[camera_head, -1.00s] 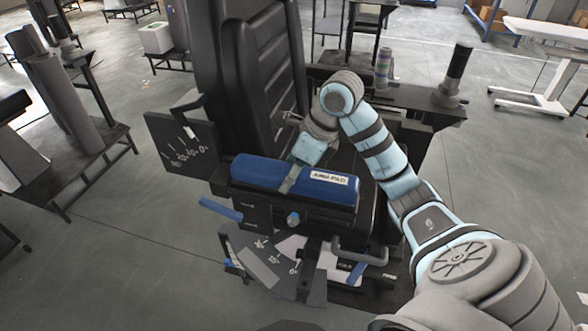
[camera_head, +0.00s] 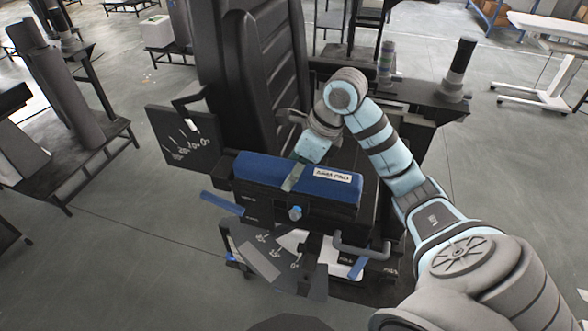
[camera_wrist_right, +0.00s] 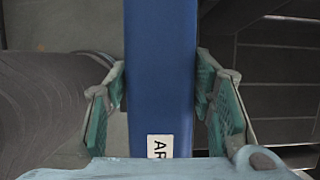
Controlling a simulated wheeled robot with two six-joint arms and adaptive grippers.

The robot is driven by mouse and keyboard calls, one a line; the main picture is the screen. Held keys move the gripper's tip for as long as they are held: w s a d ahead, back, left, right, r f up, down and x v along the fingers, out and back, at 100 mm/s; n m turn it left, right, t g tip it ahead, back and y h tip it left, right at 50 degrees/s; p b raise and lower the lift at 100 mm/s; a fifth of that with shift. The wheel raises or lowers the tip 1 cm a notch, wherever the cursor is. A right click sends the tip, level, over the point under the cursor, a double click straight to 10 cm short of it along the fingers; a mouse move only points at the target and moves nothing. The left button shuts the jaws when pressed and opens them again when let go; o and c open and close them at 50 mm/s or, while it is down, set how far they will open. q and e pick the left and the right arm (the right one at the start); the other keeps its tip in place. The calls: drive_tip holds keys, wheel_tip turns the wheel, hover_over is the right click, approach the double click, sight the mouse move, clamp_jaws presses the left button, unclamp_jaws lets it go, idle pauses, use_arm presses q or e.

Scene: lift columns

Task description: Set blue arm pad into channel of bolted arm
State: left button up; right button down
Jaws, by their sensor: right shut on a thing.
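The blue arm pad (camera_head: 258,168) is a long block with a white label, lying lengthwise along the black bolted arm (camera_head: 265,208) beside the chair back. Its lower part sits behind the arm's front wall; its blue top shows above the rim. Whether it touches the channel floor is hidden. My right gripper (camera_head: 293,176) reaches from above and is shut across the pad's middle. In the right wrist view my right gripper (camera_wrist_right: 160,95) has a green-padded finger on each side of the pad (camera_wrist_right: 160,60). My left gripper is not in view.
The black chair back (camera_head: 270,75) stands just behind the pad. A dial plate (camera_head: 185,140) with angle marks is at the left. A blue-tipped knob (camera_head: 296,212) and a grey handle (camera_head: 362,250) stick out in front. A dark bench (camera_head: 420,98) stands behind right.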

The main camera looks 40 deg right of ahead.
drive_tip(key=shift+r+p, duration=2.6)
drive_tip(key=shift+r, duration=0.45)
drive_tip(key=shift+f, duration=0.1)
drive_tip(key=shift+w+r+p, duration=0.25)
drive_tip(key=shift+p, duration=0.2)
drive_tip(key=shift+w+p, duration=0.2)
drive_tip(key=shift+p, duration=0.15)
wheel_tip(320, 180, down, 4)
drive_tip(key=b, duration=0.4)
drive_tip(key=shift+f+b, duration=0.25)
drive_tip(key=shift+b, duration=0.05)
drive_tip(key=shift+r, duration=0.25)
